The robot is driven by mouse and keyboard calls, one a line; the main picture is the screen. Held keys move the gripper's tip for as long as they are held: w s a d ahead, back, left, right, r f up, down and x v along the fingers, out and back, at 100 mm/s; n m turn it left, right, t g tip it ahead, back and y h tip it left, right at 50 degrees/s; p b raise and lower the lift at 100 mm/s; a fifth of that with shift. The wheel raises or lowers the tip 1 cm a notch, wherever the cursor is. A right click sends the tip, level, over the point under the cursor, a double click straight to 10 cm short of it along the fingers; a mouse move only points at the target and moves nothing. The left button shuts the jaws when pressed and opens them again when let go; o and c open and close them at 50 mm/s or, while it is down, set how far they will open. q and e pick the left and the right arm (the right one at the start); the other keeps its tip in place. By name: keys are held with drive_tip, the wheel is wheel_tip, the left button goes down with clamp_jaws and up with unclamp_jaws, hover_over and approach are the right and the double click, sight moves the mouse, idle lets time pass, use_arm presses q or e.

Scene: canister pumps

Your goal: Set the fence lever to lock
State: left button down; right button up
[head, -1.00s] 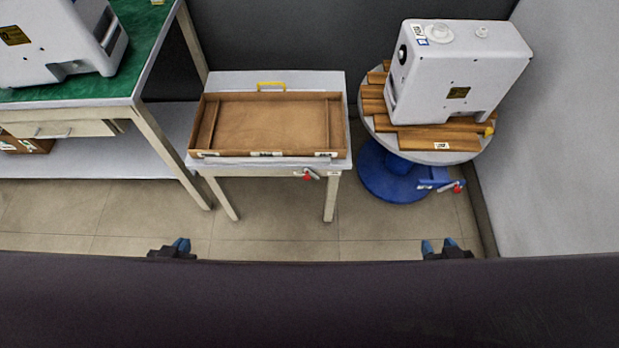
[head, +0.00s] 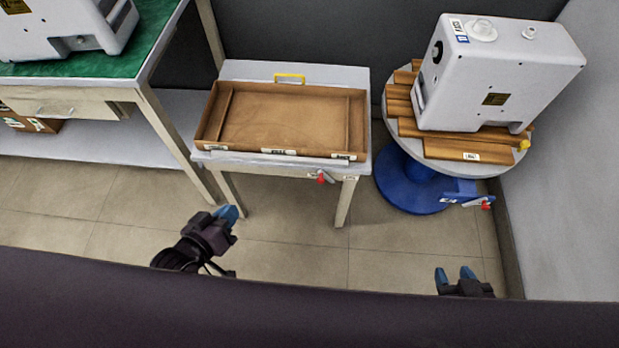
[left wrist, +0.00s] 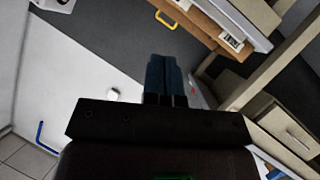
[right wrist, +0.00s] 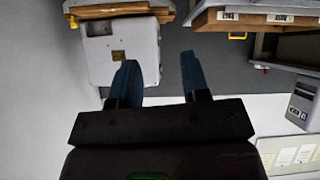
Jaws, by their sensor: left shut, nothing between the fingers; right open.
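A lever with a red knob (head: 321,177) sits on the front edge of the small table (head: 358,165), below the wooden tray (head: 255,120). A second red-knobbed lever (head: 487,204) is on a blue arm of the round stand. No readable label tells me which is the fence lever, and the set positions are too small to read. My left gripper (head: 230,212) is shut and empty, left of and lower than the table's lever. Its shut fingers also show in the left wrist view (left wrist: 167,65). My right gripper (head: 454,273) is open and empty, below the round stand; its fingers are apart in the right wrist view (right wrist: 157,62).
A white canister pump (head: 495,80) stands on wooden slats on the round stand (head: 480,168) with a blue base. Another white pump (head: 50,30) is on a green-topped bench (head: 110,68) at left. Floor between my grippers and the small table is clear.

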use_arm(q)
drive_tip(key=w+d+f+n+g+h+b, duration=0.1)
drive_tip(key=w+d+f+n+h+b, duration=0.4)
drive_tip(key=w+f+b, duration=0.4)
wheel_tip(320, 180, down, 2)
drive_tip(key=shift+w+f+h, duration=0.1)
drive_tip(key=shift+w+h, duration=0.2)
drive_tip(key=shift+w, duration=0.2)
use_arm(e)
wheel_tip(320, 180, down, 6)
drive_tip(key=n, duration=0.1)
drive_tip(key=shift+w+a+n+g, duration=0.15)
drive_tip(key=shift+a+n+g, duration=0.15)
drive_tip(key=shift+a, duration=0.1)
drive_tip(key=shift+f, duration=0.1)
use_arm(q)
drive_tip(key=b, duration=0.2)
approach(321, 174)
drive_tip(key=w, duration=0.3)
drive_tip(key=shift+w+d+f+b, duration=0.1)
drive_tip(key=shift+d+f+b, duration=0.15)
drive_tip(key=shift+d, duration=0.3)
drive_tip(key=shift+w+d+f+b, duration=0.1)
drive_tip(key=shift+d+f+b, duration=0.1)
drive_tip(key=shift+d, duration=0.95)
use_arm(e)
drive_tip(key=shift+f+t+y, duration=0.3)
drive_tip(key=shift+f+t, duration=0.05)
drive_tip(key=shift+t, duration=0.05)
